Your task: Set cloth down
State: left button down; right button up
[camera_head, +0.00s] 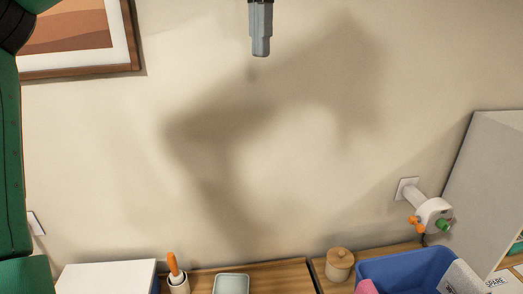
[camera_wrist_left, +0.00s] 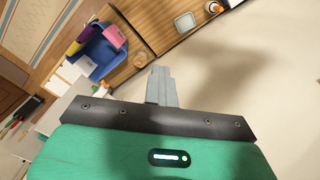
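My left gripper (camera_head: 261,40) hangs at the top of the head view in front of the bare wall. Its grey fingers (camera_wrist_left: 161,86) show close together in the left wrist view, with nothing visible between them. A blue bin (camera_head: 400,268) stands low at the right, well away from the gripper. A pink cloth-like item (camera_head: 367,287) is at its near left, and a pale grey cloth-like item (camera_head: 462,277) lies at its right edge. The left wrist view also shows the bin (camera_wrist_left: 101,53) and the pink item (camera_wrist_left: 114,37). My right gripper is not in view.
A wooden counter (camera_head: 285,273) runs along the wall with a pale tray (camera_head: 231,284), a lidded jar (camera_head: 339,264) and an orange-handled brush in a white holder (camera_head: 178,280). A grey panel (camera_head: 488,180) stands right.

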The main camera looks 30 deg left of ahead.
pick_arm(q)
jog(key=f, duration=0.4)
jog(key=shift+s+d+f+b, duration=0.1)
jog(key=shift+s+f+b, duration=0.1)
jog(key=shift+b, duration=0.15)
jog(key=shift+w, duration=0.15)
